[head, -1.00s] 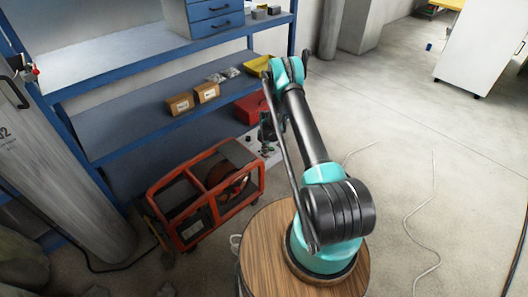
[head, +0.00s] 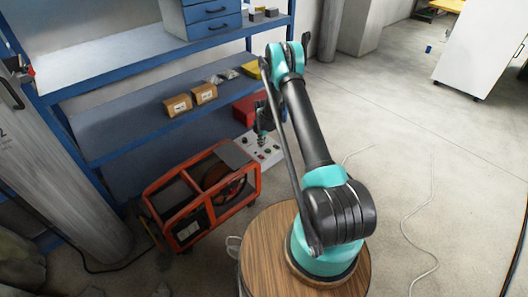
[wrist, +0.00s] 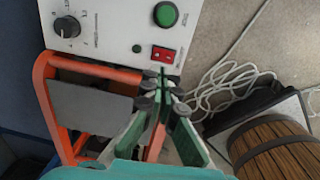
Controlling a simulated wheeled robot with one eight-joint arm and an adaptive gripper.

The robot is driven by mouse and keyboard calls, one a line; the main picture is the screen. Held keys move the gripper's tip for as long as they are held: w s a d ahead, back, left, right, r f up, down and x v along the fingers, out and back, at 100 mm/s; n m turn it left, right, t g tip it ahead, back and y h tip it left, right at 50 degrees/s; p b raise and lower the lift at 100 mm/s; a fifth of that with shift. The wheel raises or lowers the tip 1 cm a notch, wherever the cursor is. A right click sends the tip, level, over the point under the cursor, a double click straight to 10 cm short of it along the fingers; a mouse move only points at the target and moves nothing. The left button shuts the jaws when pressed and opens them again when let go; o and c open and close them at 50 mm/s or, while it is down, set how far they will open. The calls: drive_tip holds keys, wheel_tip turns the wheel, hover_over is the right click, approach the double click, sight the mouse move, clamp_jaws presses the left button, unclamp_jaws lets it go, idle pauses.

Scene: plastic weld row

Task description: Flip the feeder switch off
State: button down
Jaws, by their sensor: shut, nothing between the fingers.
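A red rocker switch (wrist: 163,54) sits on a pale control panel (wrist: 112,22) in the wrist view. A large green button (wrist: 165,14) is above it and a black dial (wrist: 67,27) is to the left. My gripper (wrist: 162,74) is shut and empty, its tips just below the switch in the picture; whether they touch it I cannot tell. Which way the rocker is tipped is unclear. In the head view the panel (head: 268,154) is on the far side of an orange-framed machine (head: 186,208), with my gripper (head: 262,143) over it.
Blue shelving (head: 120,115) with small cardboard boxes (head: 204,94) and a red case (head: 246,108) stands behind the panel. A grey cylinder (head: 75,190) is at left. White cable (wrist: 222,82) lies on the floor right of the panel. Open floor lies to the right.

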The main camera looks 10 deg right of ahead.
wheel_tip(320, 180, up, 7)
drive_tip(key=shift+w+a, duration=0.15)
drive_tip(key=shift+w, duration=0.2)
idle(0.3)
drive_tip(key=s+d+r+m+t, duration=0.1)
drive_tip(key=s+d+r+m, duration=0.2)
drive_tip(key=s+r+m, duration=0.7)
drive_tip(key=s+d+r+m+t, duration=0.1)
drive_tip(key=s+d+r+m, duration=0.2)
drive_tip(key=s+r, duration=0.85)
drive_tip(key=s+d+r+m, duration=0.1)
drive_tip(key=s+r+m, duration=0.1)
drive_tip(key=s+m, duration=0.4)
drive_tip(key=s+d+r+m+t, duration=0.1)
drive_tip(key=s+m, duration=0.5)
drive_tip(key=s, duration=1)
wheel_tip(320, 180, up, 2)
drive_tip(key=shift+d+r+t, duration=0.1)
drive_tip(key=shift+d+t, duration=0.2)
drive_tip(key=shift+d, duration=0.4)
